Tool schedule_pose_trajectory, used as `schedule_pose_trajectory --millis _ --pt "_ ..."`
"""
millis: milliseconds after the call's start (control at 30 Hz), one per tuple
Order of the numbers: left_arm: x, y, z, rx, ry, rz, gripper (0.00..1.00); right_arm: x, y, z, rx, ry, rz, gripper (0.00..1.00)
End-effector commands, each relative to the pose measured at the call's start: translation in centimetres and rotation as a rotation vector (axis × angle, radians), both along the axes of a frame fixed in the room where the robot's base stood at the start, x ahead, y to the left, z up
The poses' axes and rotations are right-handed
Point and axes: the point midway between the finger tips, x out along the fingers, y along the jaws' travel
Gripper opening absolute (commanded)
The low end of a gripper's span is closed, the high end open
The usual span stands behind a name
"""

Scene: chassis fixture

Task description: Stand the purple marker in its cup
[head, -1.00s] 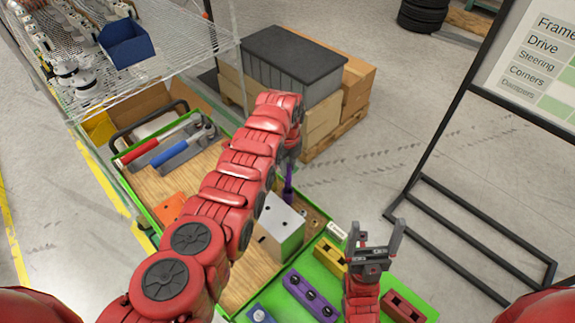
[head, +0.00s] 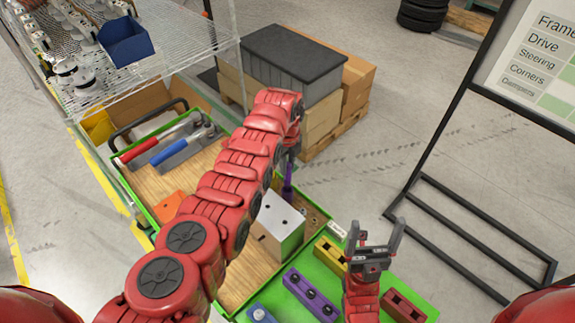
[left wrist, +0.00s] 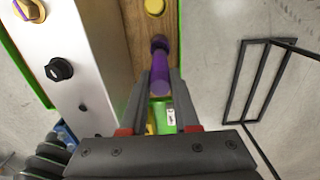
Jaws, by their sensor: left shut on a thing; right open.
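The purple marker (head: 287,181) is upright, held in my left gripper (head: 291,153) above the far right part of the wooden-topped bench. In the left wrist view the purple marker (left wrist: 160,75) lies between the two dark fingers of my left gripper (left wrist: 160,100). A darker, wider purple round part shows at its far end over a wooden strip (left wrist: 150,25); I cannot tell whether it is the marker's end or the cup. My right gripper (head: 375,243) is open and empty, pointing up above the green area at the front right.
A white block (head: 279,220) with dark knobs stands right beside the marker. Purple (head: 311,295), yellow (head: 330,255) and red (head: 404,307) holed blocks sit on the green surface. Trowel-like tools (head: 175,145) lie at the back left.

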Motion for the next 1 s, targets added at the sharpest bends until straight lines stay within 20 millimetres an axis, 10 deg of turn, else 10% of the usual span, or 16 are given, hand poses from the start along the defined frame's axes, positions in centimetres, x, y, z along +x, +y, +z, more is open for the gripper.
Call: schedule_pose_trajectory --millis 1000 --pt "0.0 0.0 -5.0 0.0 0.0 0.0 0.0 0.0 0.0 -4.7 0.0 0.0 0.0 0.84"
